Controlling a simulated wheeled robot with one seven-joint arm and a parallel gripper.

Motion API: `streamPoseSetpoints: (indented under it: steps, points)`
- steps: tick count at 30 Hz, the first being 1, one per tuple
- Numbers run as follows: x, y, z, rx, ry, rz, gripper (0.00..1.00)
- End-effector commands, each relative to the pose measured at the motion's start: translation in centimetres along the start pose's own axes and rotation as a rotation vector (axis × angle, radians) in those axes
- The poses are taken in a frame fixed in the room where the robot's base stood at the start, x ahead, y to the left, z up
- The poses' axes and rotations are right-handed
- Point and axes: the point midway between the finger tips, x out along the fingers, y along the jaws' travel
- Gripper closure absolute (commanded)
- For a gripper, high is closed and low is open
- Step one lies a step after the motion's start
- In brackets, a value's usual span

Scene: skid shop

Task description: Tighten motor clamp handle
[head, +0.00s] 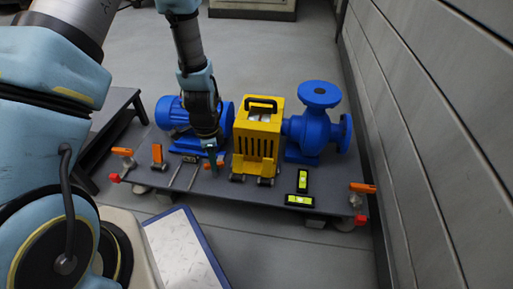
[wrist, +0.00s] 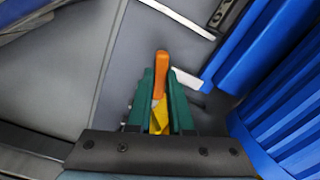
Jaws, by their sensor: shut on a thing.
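My gripper (wrist: 161,78) shows in the wrist view with its green fingers on either side of an orange clamp handle (wrist: 161,60), shut on it. A yellow part (wrist: 158,115) lies between the fingers behind the orange end. In the head view my gripper (head: 213,168) points down at the front of the blue motor (head: 173,113), just left of the yellow guard (head: 258,132). Only a little orange of the held handle (head: 221,163) shows there, as the fingers hide the rest. Another orange handle (head: 157,154) stands upright to the left, near the motor's front left.
A blue pump (head: 319,125) stands right of the guard on the dark skid (head: 250,197). Two levels (head: 302,181) lie at the front. A grey wall (head: 425,130) runs close along the right.

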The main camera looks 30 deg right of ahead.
Motion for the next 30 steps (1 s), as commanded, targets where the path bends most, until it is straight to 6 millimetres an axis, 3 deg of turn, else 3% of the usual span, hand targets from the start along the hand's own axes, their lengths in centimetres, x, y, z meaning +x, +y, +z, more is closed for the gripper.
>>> streamPoseSetpoints:
  steps: [11,20,27,28,30]
  points:
    - [-0.06,-0.01,0.02,0.057,0.000,0.000,1.00]
    - [-0.13,0.01,0.08,0.286,-0.001,0.001,1.00]
    - [0.02,-0.02,0.07,0.298,-0.001,0.000,1.00]
    - [0.02,-0.02,0.07,0.297,-0.001,0.000,0.78]
    - [0.02,-0.02,0.06,0.297,-0.001,0.000,0.70]
